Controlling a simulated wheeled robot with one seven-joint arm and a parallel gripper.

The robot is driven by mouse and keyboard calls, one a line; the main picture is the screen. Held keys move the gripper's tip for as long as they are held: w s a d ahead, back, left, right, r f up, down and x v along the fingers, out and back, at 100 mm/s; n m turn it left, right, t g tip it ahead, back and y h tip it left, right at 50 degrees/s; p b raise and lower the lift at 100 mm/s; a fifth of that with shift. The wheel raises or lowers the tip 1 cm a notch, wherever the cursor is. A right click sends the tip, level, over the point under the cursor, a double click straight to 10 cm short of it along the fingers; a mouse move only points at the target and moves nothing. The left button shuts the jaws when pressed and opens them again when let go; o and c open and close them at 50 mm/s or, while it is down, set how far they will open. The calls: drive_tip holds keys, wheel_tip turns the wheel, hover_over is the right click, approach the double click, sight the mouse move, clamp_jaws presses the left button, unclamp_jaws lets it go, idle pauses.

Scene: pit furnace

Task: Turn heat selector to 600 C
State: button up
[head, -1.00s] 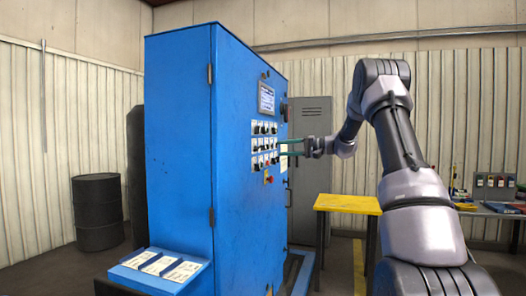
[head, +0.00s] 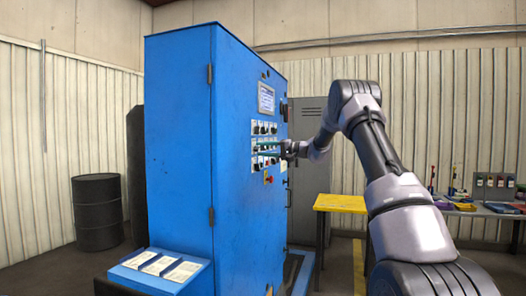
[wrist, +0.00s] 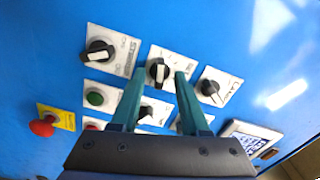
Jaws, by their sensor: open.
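The blue control cabinet (head: 180,150) stands in the middle of the head view, with a panel of knobs and buttons on its right face. In the wrist view, my gripper (wrist: 158,74) is open, its teal fingertips on either side of a black selector knob (wrist: 157,71) with a white pointer. I cannot tell whether the fingers touch it. Other selector knobs show at upper left (wrist: 99,51) and right (wrist: 210,88). The label lettering is too blurred to read, so I cannot tell which knob is the heat selector. My gripper also shows at the panel in the head view (head: 268,149).
A red mushroom button (wrist: 42,127) on a yellow plate and a green button (wrist: 95,98) lie left of my fingers. A display screen (head: 266,98) sits above the knobs. A yellow table (head: 340,203) stands right of the cabinet. A black drum (head: 97,212) is far left.

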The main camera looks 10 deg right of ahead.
drive_tip(key=shift+a, duration=0.1)
clamp_jaws()
drive_tip(key=shift+m, duration=0.3)
drive_tip(key=m, duration=0.4)
drive_tip(key=shift+m, duration=0.3)
drive_tip(key=m, duration=0.4)
drive_tip(key=shift+m, duration=0.3)
drive_tip(key=m, duration=1.3)
drive_tip(key=shift+m, duration=0.4)
